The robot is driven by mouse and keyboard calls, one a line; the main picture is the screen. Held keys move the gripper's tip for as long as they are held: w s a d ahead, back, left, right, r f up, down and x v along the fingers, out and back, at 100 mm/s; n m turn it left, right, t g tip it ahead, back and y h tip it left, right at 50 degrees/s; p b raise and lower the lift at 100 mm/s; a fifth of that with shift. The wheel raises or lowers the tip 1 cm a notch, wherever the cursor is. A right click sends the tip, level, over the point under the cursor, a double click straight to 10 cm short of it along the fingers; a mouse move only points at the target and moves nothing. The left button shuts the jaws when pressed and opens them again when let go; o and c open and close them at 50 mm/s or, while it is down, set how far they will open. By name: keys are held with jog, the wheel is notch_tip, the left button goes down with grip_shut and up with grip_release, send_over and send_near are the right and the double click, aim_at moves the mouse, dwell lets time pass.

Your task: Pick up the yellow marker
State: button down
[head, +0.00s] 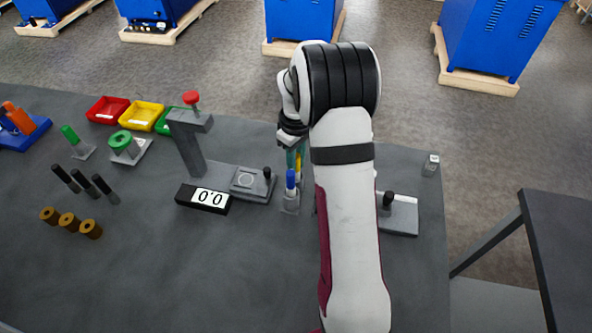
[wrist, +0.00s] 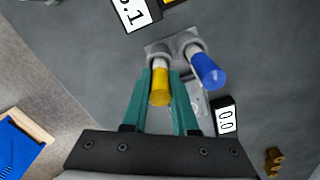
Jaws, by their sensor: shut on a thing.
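The yellow marker (wrist: 160,88) stands between the two teal fingers of my gripper (wrist: 163,92), which is shut on it. In the head view the marker (head: 299,166) is a thin yellow strip, mostly hidden by my gripper (head: 295,160) and arm. Its lower end is at a grey holder (wrist: 158,48); I cannot tell whether it is still seated. A blue marker (wrist: 208,70) stands in the holder beside it, and also shows in the head view (head: 291,182).
A grey press stand (head: 188,150) and a black display (head: 203,198) are left of the holder. A grey device with a black knob (head: 398,214) is to the right. Brown spools (head: 69,222) and colored bins (head: 145,115) lie farther left. The front middle of the table is clear.

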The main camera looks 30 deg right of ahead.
jog(key=r, duration=0.9)
jog(key=shift+s+d+r, duration=0.15)
jog(key=shift+d+r, duration=0.15)
jog(key=shift+r, duration=0.05)
jog(key=s+d+r, duration=0.2)
jog(key=s+d, duration=0.3)
jog(key=s, duration=0.1)
jog(key=s+d+r, duration=0.3)
jog(key=s+d, duration=0.2)
jog(key=s, duration=0.2)
jog(key=shift+d+r, duration=0.35)
jog(key=shift+s+f, duration=0.1)
jog(key=shift+f, duration=0.5)
jog(key=shift+r, duration=0.1)
notch_tip(320, 180, up, 7)
dwell(0.7)
